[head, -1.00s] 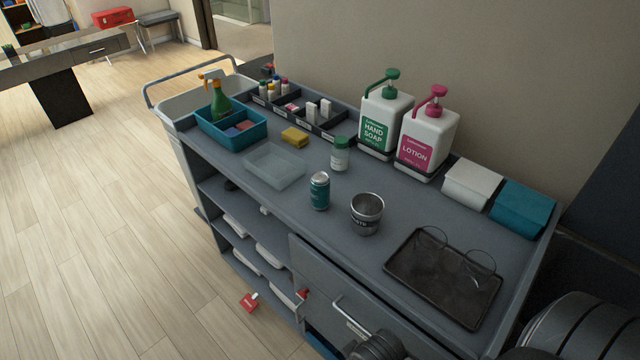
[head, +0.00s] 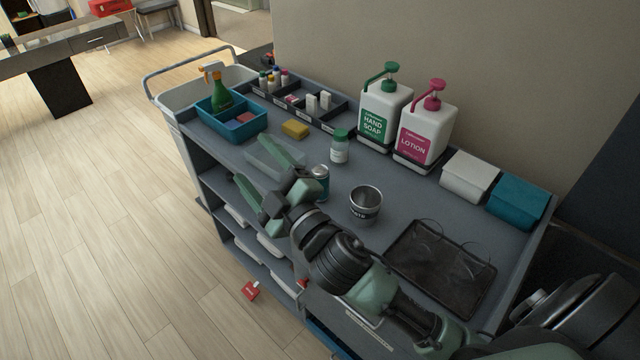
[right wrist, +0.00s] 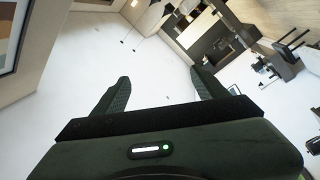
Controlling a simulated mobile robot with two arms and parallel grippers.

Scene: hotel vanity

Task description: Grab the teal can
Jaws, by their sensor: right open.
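The teal can (head: 322,174) stands upright on the grey cart top, left of the metal cup (head: 366,204). Its lower left side is hidden behind my right gripper. My right gripper (head: 252,160) is open and empty, its two fingers pointing up and left, away from the can, over the front edge of the cart and the clear tray. The can lies beside the gripper's body, not between the fingers; whether they touch I cannot tell. In the right wrist view the spread fingers (right wrist: 160,92) show only floor and room, no can. My left gripper is out of view.
A green-capped bottle (head: 339,148) stands behind the can. The clear tray (head: 262,158) is partly covered by my gripper. Soap (head: 383,118) and lotion (head: 424,138) dispensers stand at the back. A dark tray (head: 438,270) with glasses lies to the right.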

